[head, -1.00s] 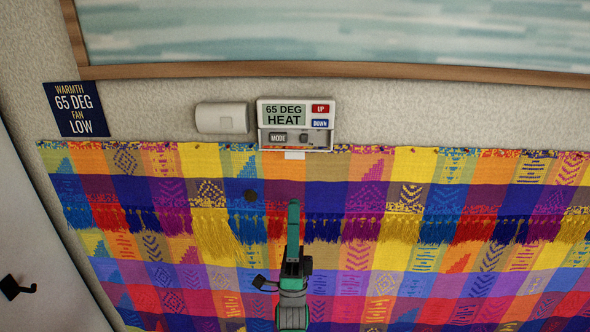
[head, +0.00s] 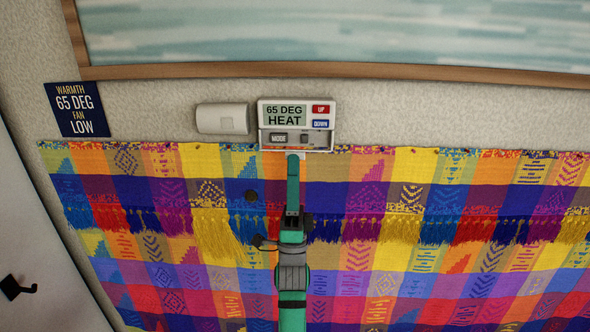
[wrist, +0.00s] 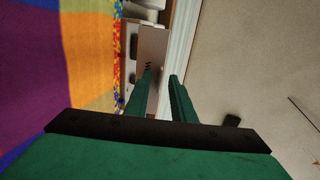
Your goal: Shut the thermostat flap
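The thermostat (head: 312,108) is a white wall unit with a grey screen reading 65 DEG HEAT, red UP and blue DOWN buttons, and a MODE button below. Its lower front stands uncovered. The flap (head: 319,150) is down at the bottom edge, seen nearly edge-on, with a small pale tab under it. In the wrist view the flap (wrist: 153,48) is a brownish panel jutting from the unit. My green gripper (head: 293,158) points up, its tip at the tab and partly hiding it. In the wrist view the fingers (wrist: 161,75) are apart, close to the flap; contact is unclear.
A blank white box (head: 222,118) is on the wall left of the thermostat. A dark blue sign (head: 76,109) hangs farther left. A colourful fringed cloth (head: 420,225) covers the wall below. A wood-framed picture (head: 350,71) is above. A black hook (head: 18,287) is at lower left.

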